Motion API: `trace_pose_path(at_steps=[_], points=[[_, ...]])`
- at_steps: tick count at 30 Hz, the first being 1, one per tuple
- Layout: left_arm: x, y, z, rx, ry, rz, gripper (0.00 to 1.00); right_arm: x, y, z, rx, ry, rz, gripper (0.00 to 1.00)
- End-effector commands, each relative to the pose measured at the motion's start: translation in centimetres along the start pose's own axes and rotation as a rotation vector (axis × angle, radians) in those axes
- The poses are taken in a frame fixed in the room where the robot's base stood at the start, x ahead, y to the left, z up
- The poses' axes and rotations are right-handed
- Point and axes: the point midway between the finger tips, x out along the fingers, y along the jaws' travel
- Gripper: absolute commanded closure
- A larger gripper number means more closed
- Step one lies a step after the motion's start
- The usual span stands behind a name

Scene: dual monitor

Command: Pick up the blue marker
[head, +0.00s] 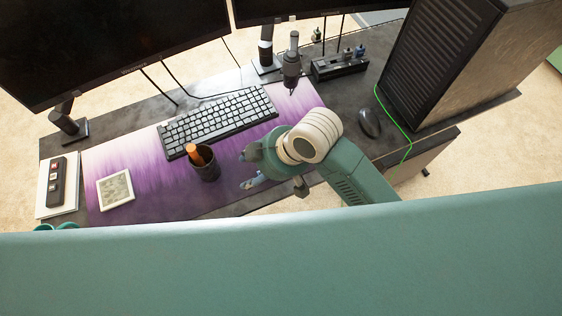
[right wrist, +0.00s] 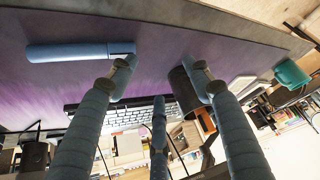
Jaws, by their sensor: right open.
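The blue marker (right wrist: 78,51) lies on the purple desk mat (right wrist: 60,95) in the right wrist view, at the upper left. One end reaches close to the tip of the left-hand finger; I cannot tell whether they touch. My right gripper (right wrist: 165,68) is open with nothing between its fingers. In the head view my right gripper (head: 246,168) is low over the front of the mat, right of the dark cup. A bluish shape there is too small to tell as marker or finger. My left gripper is not in view.
The dark cup (head: 207,168) holds an orange-brown item and stands close left of my right gripper. A keyboard (head: 218,119) lies behind. A white-framed square (head: 115,190) is at left. A mouse (head: 369,122) and a computer tower (head: 440,60) are at right.

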Motion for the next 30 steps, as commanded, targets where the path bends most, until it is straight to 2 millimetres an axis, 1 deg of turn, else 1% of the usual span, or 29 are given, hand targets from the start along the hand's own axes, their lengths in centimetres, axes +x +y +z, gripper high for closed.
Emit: trace_pose_path(at_steps=[1,3,5,8,12,16,18,21,23,30], points=[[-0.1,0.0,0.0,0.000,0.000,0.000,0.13,-0.2,-0.1,-1.8,-0.115,-0.014,-0.019,0.50],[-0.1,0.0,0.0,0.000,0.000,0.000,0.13,-0.4,-0.8,-3.1,-0.266,-0.049,-0.056,0.50],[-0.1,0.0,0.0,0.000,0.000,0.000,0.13,-0.7,-1.0,-3.6,-0.389,-0.091,-0.082,0.50],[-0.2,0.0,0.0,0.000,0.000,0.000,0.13,-1.3,-0.4,-3.6,-0.575,-0.185,-0.115,0.50],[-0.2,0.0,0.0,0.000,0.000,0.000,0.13,-2.7,1.7,-2.5,-0.762,-0.332,-0.148,0.50],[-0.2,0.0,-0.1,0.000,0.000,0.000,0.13,-4.0,3.7,-1.3,-0.852,-0.438,-0.167,0.50],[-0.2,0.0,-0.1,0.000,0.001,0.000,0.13,-4.6,4.4,-1.0,-0.878,-0.471,-0.174,0.50],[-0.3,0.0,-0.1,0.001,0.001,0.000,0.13,-4.6,4.9,-0.5,-0.891,-0.496,-0.181,0.50],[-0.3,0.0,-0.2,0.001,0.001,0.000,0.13,-4.1,4.9,-0.1,-0.893,-0.499,-0.184,0.50],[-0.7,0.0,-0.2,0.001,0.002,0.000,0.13,-0.9,5.1,1.6,-0.891,-0.498,-0.184,0.50]])
